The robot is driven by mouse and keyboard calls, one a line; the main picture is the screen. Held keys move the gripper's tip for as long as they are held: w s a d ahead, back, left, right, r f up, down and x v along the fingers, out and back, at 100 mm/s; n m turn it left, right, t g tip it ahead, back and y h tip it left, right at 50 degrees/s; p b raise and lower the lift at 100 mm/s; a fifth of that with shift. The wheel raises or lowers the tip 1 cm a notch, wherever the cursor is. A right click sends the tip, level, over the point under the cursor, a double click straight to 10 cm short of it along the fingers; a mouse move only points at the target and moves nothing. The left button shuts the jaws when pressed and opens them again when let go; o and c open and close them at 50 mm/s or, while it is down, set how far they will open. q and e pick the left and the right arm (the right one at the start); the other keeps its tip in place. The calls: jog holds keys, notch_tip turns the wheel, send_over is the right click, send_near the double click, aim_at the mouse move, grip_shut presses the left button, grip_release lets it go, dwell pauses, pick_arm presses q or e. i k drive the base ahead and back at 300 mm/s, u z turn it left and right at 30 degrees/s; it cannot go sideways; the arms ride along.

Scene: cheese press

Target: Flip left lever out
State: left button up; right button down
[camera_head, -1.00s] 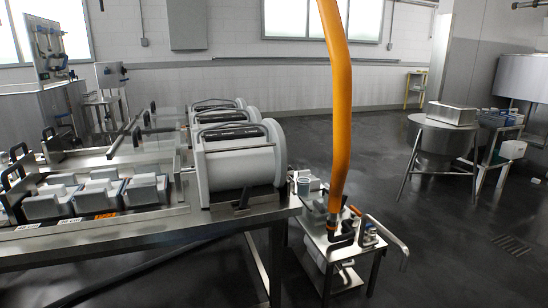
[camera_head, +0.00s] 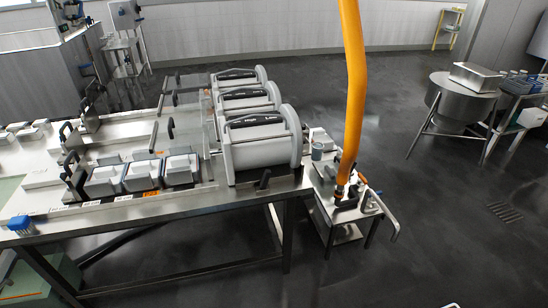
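The cheese press is a long steel table (camera_head: 225,197) with grey cylinders lying in a row; the nearest cylinder (camera_head: 265,152) has a black top handle. Several box-shaped grey moulds (camera_head: 143,173) stand in a row to its left. A black upright lever handle (camera_head: 72,136) and a nearer one (camera_head: 73,166) stand at the left end of the mould row. A small black lever (camera_head: 264,180) sits at the foot of the nearest cylinder. I cannot tell for sure which of these is the left lever.
An orange hose (camera_head: 353,85) rises from a small steel cart (camera_head: 345,215) at the table's right end. A blue-topped item (camera_head: 20,223) is at the table's front left. The dark floor in front is clear.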

aim_at(267, 174)
jog(key=k, duration=0.45)
jog(key=z, duration=1.25)
jog(key=i, duration=1)
jog(key=u, duration=1.35)
jog(key=i, duration=0.3)
jog(key=z, duration=0.7)
